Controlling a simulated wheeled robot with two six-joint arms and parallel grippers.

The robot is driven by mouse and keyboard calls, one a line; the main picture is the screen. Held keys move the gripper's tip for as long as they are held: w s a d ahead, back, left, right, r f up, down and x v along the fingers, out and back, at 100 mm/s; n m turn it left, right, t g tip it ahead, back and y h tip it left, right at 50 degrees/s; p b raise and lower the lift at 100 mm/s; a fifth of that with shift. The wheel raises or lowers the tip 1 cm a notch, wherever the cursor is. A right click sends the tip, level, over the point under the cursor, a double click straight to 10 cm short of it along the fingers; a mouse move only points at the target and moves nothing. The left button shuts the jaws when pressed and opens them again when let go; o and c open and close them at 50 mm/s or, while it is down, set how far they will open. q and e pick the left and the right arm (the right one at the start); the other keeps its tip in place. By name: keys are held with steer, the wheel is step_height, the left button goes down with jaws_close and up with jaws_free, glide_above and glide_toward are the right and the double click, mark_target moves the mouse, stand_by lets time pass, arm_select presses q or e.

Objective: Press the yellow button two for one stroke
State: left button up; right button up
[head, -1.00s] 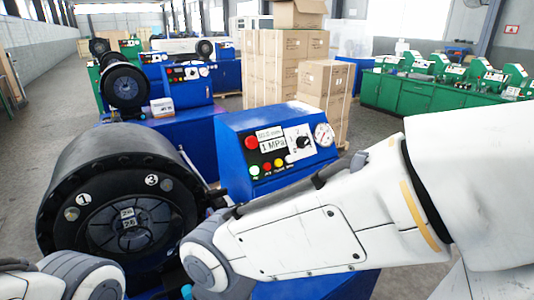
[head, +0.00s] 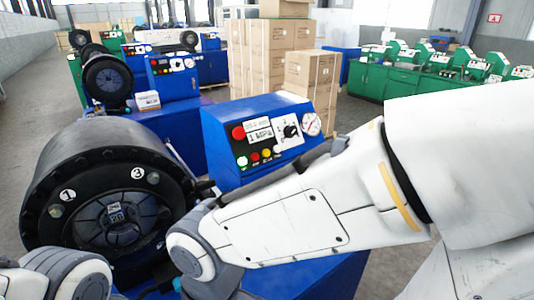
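The blue control box (head: 215,130) stands in the middle of the head view, its sloped panel facing me. Along the panel's lower edge is a row of small buttons: green (head: 242,162), red (head: 255,157), yellow (head: 266,153) and a pale one (head: 278,149). A larger red button (head: 238,132), a display reading 1 MPa (head: 260,135), a black knob (head: 291,131) and a round gauge (head: 311,124) sit above. My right arm crosses in front, just below the panel. Both my grippers are out of view; only arm links show at the bottom.
The black round crimper head (head: 90,150), marked 1 and 3, stands left of the box. More blue machines (head: 175,77) stand behind. Stacked cartons (head: 308,75) are behind the box, and green machines (head: 410,82) at the right. Grey floor is free between them.

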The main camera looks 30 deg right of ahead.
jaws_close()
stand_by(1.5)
